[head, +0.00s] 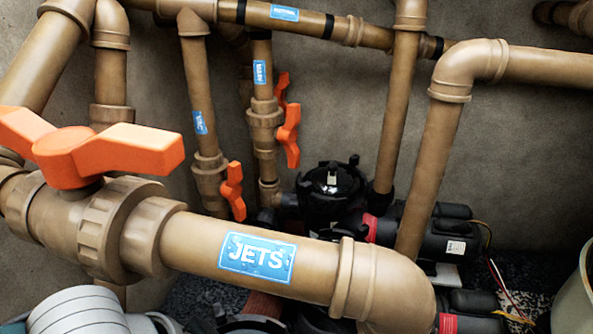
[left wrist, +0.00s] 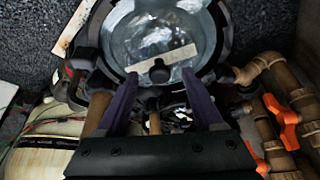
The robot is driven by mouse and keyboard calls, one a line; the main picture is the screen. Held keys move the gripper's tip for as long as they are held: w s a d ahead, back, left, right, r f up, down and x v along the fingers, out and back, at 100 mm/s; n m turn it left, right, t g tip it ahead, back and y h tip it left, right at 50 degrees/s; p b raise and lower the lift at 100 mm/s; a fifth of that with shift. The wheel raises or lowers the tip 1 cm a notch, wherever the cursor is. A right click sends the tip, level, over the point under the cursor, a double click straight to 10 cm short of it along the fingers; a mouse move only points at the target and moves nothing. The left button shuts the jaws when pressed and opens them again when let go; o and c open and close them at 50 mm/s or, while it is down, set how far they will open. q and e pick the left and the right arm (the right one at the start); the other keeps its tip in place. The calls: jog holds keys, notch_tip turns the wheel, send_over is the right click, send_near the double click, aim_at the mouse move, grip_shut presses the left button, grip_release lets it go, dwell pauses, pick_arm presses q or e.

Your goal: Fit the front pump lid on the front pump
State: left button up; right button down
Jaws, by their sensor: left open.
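In the left wrist view, a round lid-like piece with a clear window and black rim (left wrist: 221,22) fills the top middle; I take it for the front pump lid. My left gripper (left wrist: 160,73) is open, its purple fingers reaching up to the rim. A dark knob (left wrist: 159,71) shows between the fingertips; I cannot tell whether they touch it. In the head view, the front pump's motor (head: 470,323) shows at the bottom edge, mostly hidden behind the JETS pipe. My right gripper is in neither view.
The thick JETS pipe (head: 200,243) with an orange valve handle (head: 130,148) crosses the foreground. The back pump (head: 330,190) with its black top stands behind it. Upright pipes with orange handles (head: 288,132) line the wall. A pale round vessel (head: 574,305) stands at right.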

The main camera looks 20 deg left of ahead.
pick_arm(q)
jog(key=shift+w+f, duration=0.1)
jog(key=shift+f, duration=0.15)
grip_shut()
dwell(0.5)
jog(key=c, duration=0.7)
grip_release()
grip_shut()
jog(key=shift+r, duration=0.15)
